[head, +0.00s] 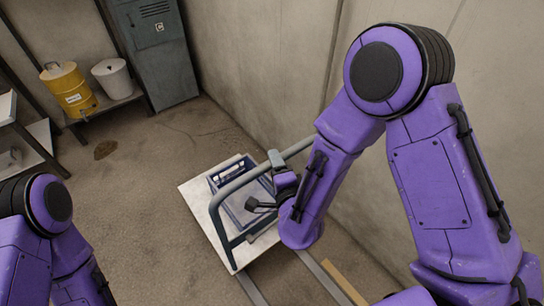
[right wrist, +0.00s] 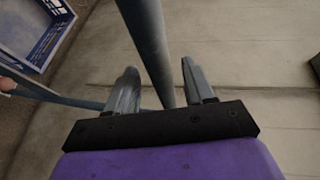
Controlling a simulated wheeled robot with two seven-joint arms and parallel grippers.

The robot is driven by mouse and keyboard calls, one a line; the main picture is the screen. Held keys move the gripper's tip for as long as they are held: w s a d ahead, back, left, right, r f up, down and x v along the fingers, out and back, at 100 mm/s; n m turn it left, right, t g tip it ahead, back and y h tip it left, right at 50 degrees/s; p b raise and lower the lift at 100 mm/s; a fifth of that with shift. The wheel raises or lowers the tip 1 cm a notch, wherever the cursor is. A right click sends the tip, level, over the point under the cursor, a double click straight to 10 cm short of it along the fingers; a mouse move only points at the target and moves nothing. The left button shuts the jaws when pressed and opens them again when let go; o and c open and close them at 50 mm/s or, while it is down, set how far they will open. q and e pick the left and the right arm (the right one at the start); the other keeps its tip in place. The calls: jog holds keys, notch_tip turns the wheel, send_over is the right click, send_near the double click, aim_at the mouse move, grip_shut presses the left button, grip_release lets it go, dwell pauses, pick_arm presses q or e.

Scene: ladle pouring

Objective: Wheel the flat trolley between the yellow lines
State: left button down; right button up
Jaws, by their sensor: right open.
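The flat trolley has a pale flat deck (head: 192,195) and a grey tubular handle (head: 228,189) in the middle of the head view. A blue crate (head: 217,178) stands on the deck; part of it also shows in the right wrist view (right wrist: 42,58). My right gripper (head: 279,160) is at the handle's right part. In the right wrist view, the handle bar (right wrist: 150,45) runs between the open fingers of my right gripper (right wrist: 162,84). A yellow line (head: 345,283) lies on the floor at the bottom; my right arm hides the floor beside it. My left gripper is out of view.
Walls stand close behind and right of the trolley. A grey locker (head: 157,50) is at the back. A yellow drum (head: 68,90) and a white bucket (head: 113,77) stand on a low shelf. A rack (head: 40,132) is at the left. Floor (head: 130,180) left of the trolley is clear.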

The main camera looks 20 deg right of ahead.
jog(key=shift+w+d+f, duration=0.1)
jog(key=shift+w+f, duration=0.05)
jog(key=shift+w, duration=0.75)
jog(key=shift+w+f, duration=0.15)
jog(key=shift+w, duration=0.75)
grip_shut()
